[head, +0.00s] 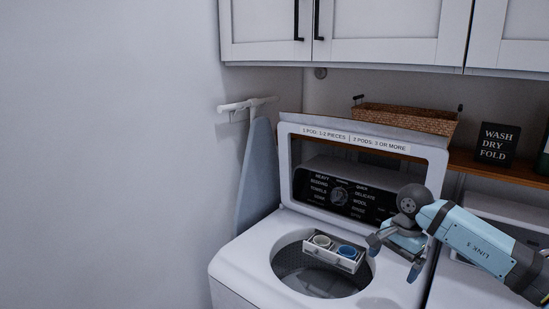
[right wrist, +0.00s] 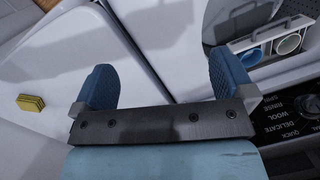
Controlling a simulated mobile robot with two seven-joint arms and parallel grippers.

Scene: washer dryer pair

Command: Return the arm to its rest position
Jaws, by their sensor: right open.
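My right arm comes in from the right in the head view. Its right gripper (head: 394,258) is open and empty, above the right part of the white washer top (head: 232,262). The gripper also shows in the right wrist view (right wrist: 162,82), with two blue finger pads spread wide and nothing between them. The washer lid (head: 434,172) stands raised, with the dark control panel (head: 343,196) seen through its frame. A pulled-out dispenser drawer (head: 350,265) with a white cup and a blue cup sits over the drum opening, left of the gripper and apart from it. My left gripper is not in view.
White cabinets (head: 390,30) hang above. A wicker basket (head: 405,119) and a black sign (head: 497,143) stand on the wooden shelf. A blue-grey ironing board (head: 258,170) hangs at the left wall. A small yellow object (right wrist: 31,103) lies at left in the right wrist view.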

